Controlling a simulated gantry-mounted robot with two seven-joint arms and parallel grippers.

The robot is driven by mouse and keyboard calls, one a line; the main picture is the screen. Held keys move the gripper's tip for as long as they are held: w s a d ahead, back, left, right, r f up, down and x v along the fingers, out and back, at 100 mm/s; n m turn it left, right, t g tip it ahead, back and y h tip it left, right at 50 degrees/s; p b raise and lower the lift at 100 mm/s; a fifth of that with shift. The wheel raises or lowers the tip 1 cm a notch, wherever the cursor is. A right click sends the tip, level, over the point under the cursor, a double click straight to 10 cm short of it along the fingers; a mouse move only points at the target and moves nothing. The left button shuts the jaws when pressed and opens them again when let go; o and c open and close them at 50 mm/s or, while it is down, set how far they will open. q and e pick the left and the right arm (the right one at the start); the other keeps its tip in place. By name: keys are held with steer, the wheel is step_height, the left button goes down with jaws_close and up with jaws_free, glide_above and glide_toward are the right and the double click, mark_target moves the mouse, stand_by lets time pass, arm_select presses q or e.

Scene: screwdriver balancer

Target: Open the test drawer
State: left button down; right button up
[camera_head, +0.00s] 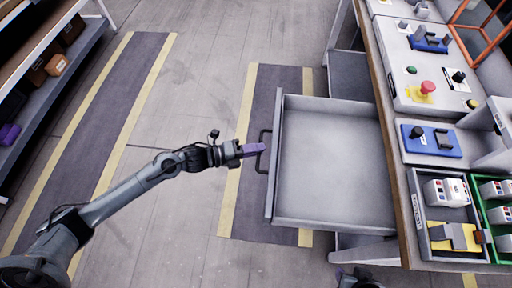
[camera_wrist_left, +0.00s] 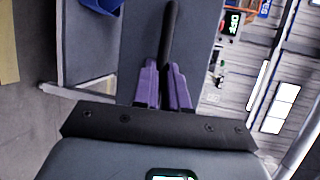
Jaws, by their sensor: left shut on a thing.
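The grey test drawer (camera_head: 335,165) is pulled well out from under the workbench on the right, and its inside looks empty. Its black bar handle (camera_head: 263,152) is on the drawer's left front face. My left gripper (camera_head: 254,150) reaches in from the left, and its purple fingers are at the handle. In the left wrist view the purple fingers (camera_wrist_left: 163,86) are shut around the dark handle bar (camera_wrist_left: 168,38). A small dark part of my right arm shows at the bottom edge; its fingers cannot be seen.
The workbench (camera_head: 398,160) carries a panel with a red button (camera_head: 428,87), blue fixtures (camera_head: 432,141) and trays of small devices (camera_head: 447,190). A shelf (camera_head: 60,75) with boxes stands at the far left. The floor between is clear, with yellow-edged dark strips.

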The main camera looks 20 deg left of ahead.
stand_by(0.3)
arm_select(q)
steer(key=c, duration=1.2)
jaws_free()
steer(key=p+v, duration=0.3)
steer(key=v, duration=0.8)
steer(key=shift+d, duration=0.1)
